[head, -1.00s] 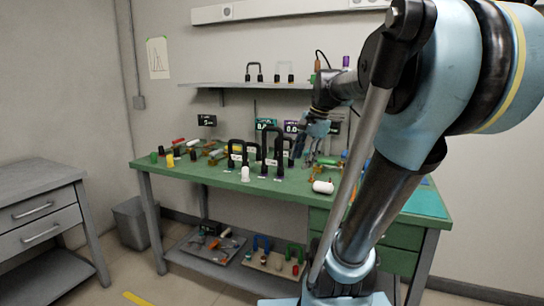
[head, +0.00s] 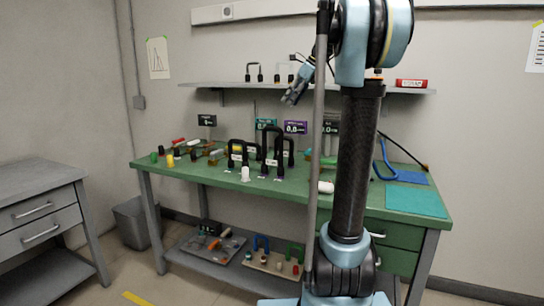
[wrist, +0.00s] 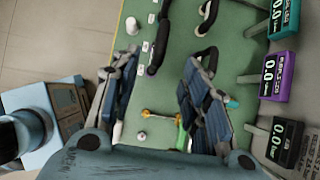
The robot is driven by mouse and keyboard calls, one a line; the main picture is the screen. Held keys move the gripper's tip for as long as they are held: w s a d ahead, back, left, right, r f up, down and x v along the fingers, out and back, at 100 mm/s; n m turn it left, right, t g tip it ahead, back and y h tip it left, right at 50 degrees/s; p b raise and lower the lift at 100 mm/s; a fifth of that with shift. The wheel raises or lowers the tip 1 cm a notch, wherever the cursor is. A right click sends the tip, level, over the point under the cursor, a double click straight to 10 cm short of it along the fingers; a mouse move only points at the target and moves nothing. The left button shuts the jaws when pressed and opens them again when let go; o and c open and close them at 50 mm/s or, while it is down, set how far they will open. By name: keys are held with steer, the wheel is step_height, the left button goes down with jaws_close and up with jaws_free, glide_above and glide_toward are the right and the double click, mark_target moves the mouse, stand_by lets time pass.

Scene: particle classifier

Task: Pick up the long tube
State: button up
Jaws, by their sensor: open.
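No object is clearly marked as the long tube, and I cannot tell which it is. A white cylinder (head: 325,187) lies at the bench's front, beside my arm. In the wrist view, a green rod-like piece (wrist: 181,137) and a brass piece with rounded ends (wrist: 160,115) lie below my gripper. My gripper (head: 294,98) is raised above the back of the green bench (head: 215,178), near shelf height. In the wrist view my gripper (wrist: 160,62) has its fingers spread and nothing between them. Part of the bench is hidden behind my arm.
Tall black handles (head: 272,150) and a white bottle-like piece (head: 245,174) stand mid-bench. Digital displays (head: 295,128) stand along the back under a wall shelf (head: 225,85). A blue curved tube (head: 382,155) and a teal mat (head: 415,202) are at right. Small coloured pieces crowd the left.

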glide_toward(272, 128)
steer(key=x, duration=0.5)
steer(key=shift+w+d+f, duration=0.1)
steer(key=shift+w+f, duration=0.05)
steer(key=shift+w, duration=0.15)
steer(key=shift+w+x, duration=0.1)
steer(key=shift+x, duration=1.2)
steer(key=shift+w+x, duration=0.15)
steer(key=shift+x, duration=1.1)
jaws_close()
